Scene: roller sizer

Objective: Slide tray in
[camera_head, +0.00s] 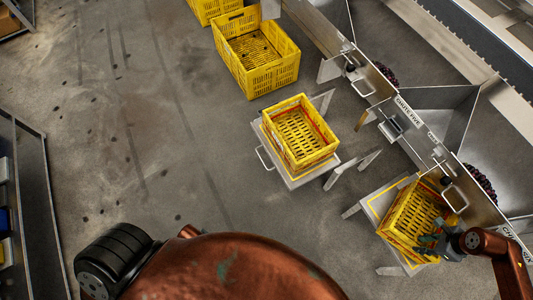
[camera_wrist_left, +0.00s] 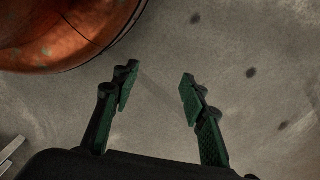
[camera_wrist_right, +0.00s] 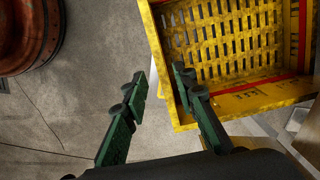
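In the head view, a grey metal tray (camera_head: 313,174) sits in the middle with a yellow slatted crate (camera_head: 301,133) on it. A bar handle (camera_head: 264,158) sticks out on its left side. A second grey tray (camera_head: 380,203), at the lower right, carries another yellow crate (camera_head: 408,216). My right gripper (camera_head: 434,243) is over the lower right side of that crate. In the right wrist view, it (camera_wrist_right: 162,84) is open at a corner of a yellow crate (camera_wrist_right: 225,45); contact cannot be told. My left gripper (camera_wrist_left: 156,90) is open and empty above the floor.
Metal chutes with labels (camera_head: 408,110) run along the right, with dark fruit in them. A larger yellow crate (camera_head: 262,72) stands on the floor at the upper left of the trays. A dark rack (camera_head: 38,205) is at the far left. The floor between is clear.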

